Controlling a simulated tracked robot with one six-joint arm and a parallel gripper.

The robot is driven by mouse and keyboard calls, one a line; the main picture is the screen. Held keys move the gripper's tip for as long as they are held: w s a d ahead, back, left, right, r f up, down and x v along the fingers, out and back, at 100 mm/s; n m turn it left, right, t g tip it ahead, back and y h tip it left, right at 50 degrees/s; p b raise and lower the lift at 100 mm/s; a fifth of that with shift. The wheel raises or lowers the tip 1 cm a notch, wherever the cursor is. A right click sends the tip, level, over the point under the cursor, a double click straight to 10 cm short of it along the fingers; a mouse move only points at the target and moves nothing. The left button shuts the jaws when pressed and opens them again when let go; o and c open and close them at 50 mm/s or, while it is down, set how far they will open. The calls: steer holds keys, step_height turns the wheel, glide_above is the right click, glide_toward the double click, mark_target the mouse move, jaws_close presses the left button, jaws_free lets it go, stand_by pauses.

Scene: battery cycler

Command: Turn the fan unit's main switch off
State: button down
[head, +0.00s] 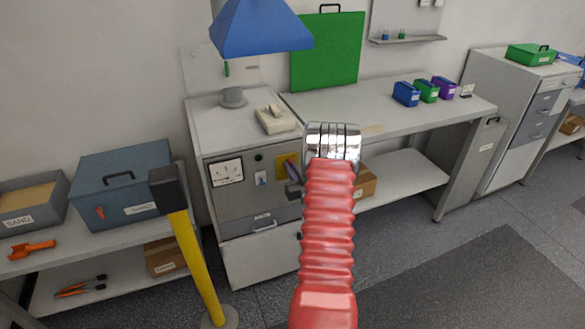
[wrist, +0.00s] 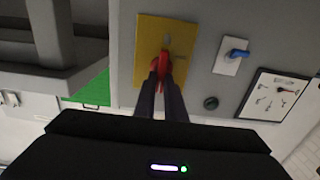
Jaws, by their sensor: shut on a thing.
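The fan unit's main switch is a red handle (wrist: 165,60) on a yellow plate (wrist: 150,32), seen close up in the wrist view. My gripper (wrist: 164,76) has both dark fingertips shut on the red handle, one on either side. In the head view the yellow plate (head: 280,161) shows on the front of the grey cabinet (head: 218,145). The handle itself is hidden there behind my gripper and arm. A pale mark shows on the plate beside the handle, too small to read.
A blue toggle (wrist: 237,54) on a white plate, a dark round knob (wrist: 211,103) and a dial meter (wrist: 275,95) are beside the yellow plate. A blue hood (head: 260,28) hangs above the cabinet. A yellow post (head: 196,265) stands in front at left.

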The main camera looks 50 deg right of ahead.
steer(key=shift+s+d, duration=0.1)
steer(key=shift+d, duration=0.05)
steer(key=shift+n, duration=0.5)
steer(key=shift+w+a+f+n, duration=0.15)
steer(key=shift+a+f+n, duration=0.15)
steer(key=shift+n, duration=2.5)
steer(key=shift+w+a+f+n, duration=0.15)
steer(key=shift+a+f+n, duration=0.15)
steer(key=shift+n, duration=2.5)
steer(key=shift+w+a+f+n, duration=0.15)
steer(key=shift+a+f+n, duration=0.15)
steer(key=shift+n, duration=2.5)
steer(key=shift+f, duration=0.15)
